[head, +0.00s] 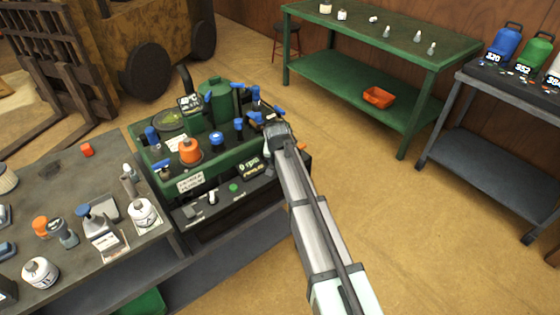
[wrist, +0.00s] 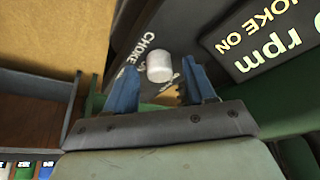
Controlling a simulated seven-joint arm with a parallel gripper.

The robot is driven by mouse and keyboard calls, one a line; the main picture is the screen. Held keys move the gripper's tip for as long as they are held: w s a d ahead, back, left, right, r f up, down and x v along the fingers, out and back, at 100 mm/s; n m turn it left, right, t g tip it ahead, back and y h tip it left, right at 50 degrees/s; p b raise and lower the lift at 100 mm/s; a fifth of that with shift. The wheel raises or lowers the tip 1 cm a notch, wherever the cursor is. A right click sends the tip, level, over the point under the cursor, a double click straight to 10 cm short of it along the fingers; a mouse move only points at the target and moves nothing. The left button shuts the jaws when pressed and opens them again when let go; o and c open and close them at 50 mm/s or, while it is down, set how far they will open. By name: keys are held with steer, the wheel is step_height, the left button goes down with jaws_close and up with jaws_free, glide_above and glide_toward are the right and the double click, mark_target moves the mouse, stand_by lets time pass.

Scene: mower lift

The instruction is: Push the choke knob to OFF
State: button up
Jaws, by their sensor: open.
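The choke knob (wrist: 160,67) is a short white cylinder beside the word CHOKE on a dark panel in the wrist view. My gripper (wrist: 161,72) is open, with one blue finger on each side of the knob. I cannot tell whether either finger touches it. The display (wrist: 262,38) in the wrist view reads CHOKE ON and part of rpm. In the head view my gripper (head: 272,135) is at the right end of the green engine bench, beside the 0 rpm display (head: 250,167). The fingers and knob are hard to make out there.
The bench (head: 158,181) holds an orange knob (head: 189,151), a green tank (head: 216,97) and several blue-handled parts close to my gripper. A grey table (head: 60,190) with bottles is at left. A green table (head: 380,40) stands at the back. The floor right of my arm is clear.

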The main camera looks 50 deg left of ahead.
jaws_close()
stand_by(0.4)
